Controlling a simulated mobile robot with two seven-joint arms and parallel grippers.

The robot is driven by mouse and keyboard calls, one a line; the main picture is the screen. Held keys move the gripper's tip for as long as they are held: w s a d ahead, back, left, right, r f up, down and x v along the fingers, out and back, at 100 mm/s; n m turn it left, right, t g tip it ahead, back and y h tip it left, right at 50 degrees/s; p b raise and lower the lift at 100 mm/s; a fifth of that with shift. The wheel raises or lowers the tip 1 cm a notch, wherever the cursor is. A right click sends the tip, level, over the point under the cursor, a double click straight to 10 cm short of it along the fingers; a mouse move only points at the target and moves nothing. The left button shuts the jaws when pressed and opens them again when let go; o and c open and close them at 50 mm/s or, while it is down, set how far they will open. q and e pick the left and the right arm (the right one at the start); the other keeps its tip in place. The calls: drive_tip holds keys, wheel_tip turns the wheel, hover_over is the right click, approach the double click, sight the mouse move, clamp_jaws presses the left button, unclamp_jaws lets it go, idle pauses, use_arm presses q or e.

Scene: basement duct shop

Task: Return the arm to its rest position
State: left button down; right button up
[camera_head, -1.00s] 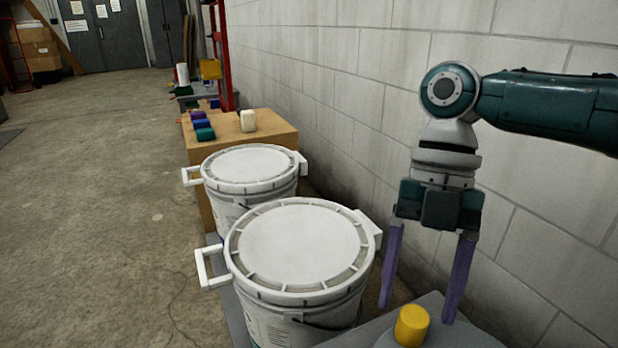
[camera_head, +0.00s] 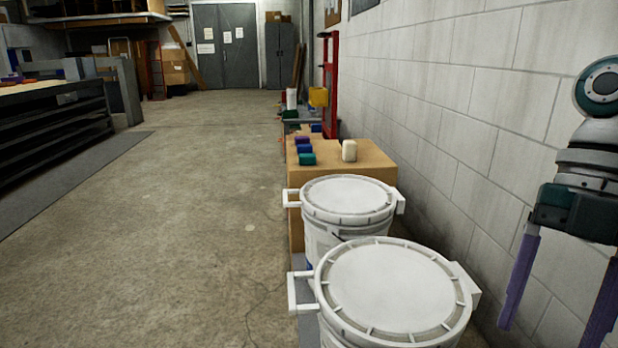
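My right gripper (camera_head: 558,290) hangs at the right edge of the head view, fingers pointing down. Its two purple fingers are spread apart with nothing between them, so it is open and empty. It is to the right of the near white bucket (camera_head: 390,290), in front of the block wall, and apart from both. Part of my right arm is cut off by the right edge of the picture. My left gripper is not in view.
A second lidded white bucket (camera_head: 348,198) stands behind the near one. A cardboard box (camera_head: 370,170) behind it bears several small colored blocks and a cream block (camera_head: 349,150). A dark rack (camera_head: 55,130) stands at left. The concrete floor (camera_head: 190,230) between is clear.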

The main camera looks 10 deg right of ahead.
drive_tip(key=s+a+r+m+t+p, duration=0.4)
drive_tip(key=s+a+r+m+p, duration=0.8)
drive_tip(key=p, duration=0.9)
drive_tip(key=s+d+r+m+t+h+p, duration=0.25)
drive_tip(key=r+m+p, duration=0.55)
drive_tip(key=r+m, duration=0.4)
wheel_tip(320, 180, up, 37)
drive_tip(key=w+p, duration=0.1)
drive_tip(key=p, duration=3.5)
drive_tip(key=shift+d, duration=0.3)
drive_tip(key=shift+h, duration=0.25)
